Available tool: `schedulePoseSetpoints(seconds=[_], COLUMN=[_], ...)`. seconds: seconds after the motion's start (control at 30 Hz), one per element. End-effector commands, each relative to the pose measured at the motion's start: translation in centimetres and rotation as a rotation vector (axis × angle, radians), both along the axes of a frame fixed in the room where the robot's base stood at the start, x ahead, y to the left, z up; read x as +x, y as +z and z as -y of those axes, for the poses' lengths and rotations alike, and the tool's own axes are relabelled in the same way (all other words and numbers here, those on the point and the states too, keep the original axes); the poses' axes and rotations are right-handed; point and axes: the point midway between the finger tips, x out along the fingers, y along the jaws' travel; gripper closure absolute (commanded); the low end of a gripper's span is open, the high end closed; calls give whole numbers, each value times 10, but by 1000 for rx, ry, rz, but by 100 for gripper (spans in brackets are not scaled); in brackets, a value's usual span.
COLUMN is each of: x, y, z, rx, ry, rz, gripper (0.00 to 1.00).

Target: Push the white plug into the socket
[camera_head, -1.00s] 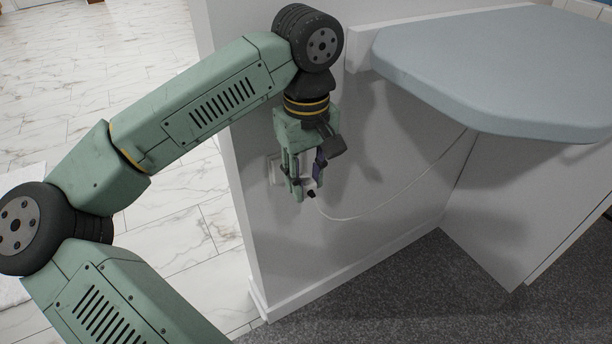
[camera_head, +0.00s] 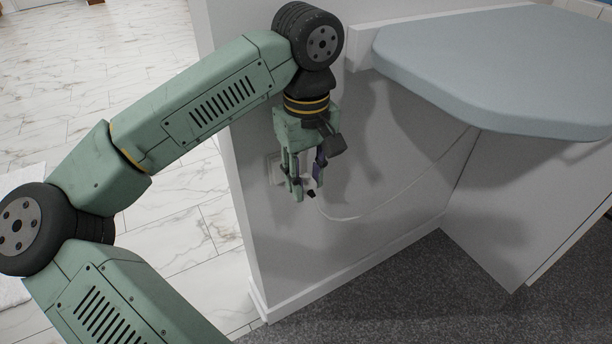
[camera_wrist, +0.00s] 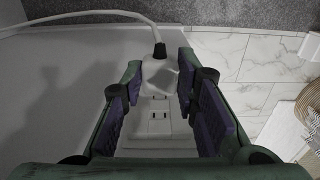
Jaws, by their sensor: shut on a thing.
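The white plug (camera_wrist: 159,76) is between the two fingers of my gripper (camera_wrist: 160,95) in the wrist view, with its cable leaving from the far end. The socket plate (camera_wrist: 158,122) lies behind and below the plug, with an outlet's slots visible. The plug covers the far part of the plate, so I cannot tell whether its prongs are in. In the head view, my gripper (camera_head: 306,190) points down close to the wall, shut on the plug and largely hiding it. An edge of the socket plate (camera_head: 274,168) shows left of the fingers.
A white cable (camera_head: 372,214) runs from the plug up under the blue-grey countertop (camera_head: 500,65). The wall (camera_head: 300,255) ends in a corner at the left. Dark carpet (camera_head: 390,300) lies below.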

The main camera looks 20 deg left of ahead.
Motion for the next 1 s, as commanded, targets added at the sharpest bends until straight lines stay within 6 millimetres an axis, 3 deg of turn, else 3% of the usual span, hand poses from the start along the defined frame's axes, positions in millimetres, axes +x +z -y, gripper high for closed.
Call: schedulePoseSetpoints(seconds=[1.0], x=[13], y=[0], z=[-17], rx=[-1], ry=[1], rz=[0], gripper=[100])
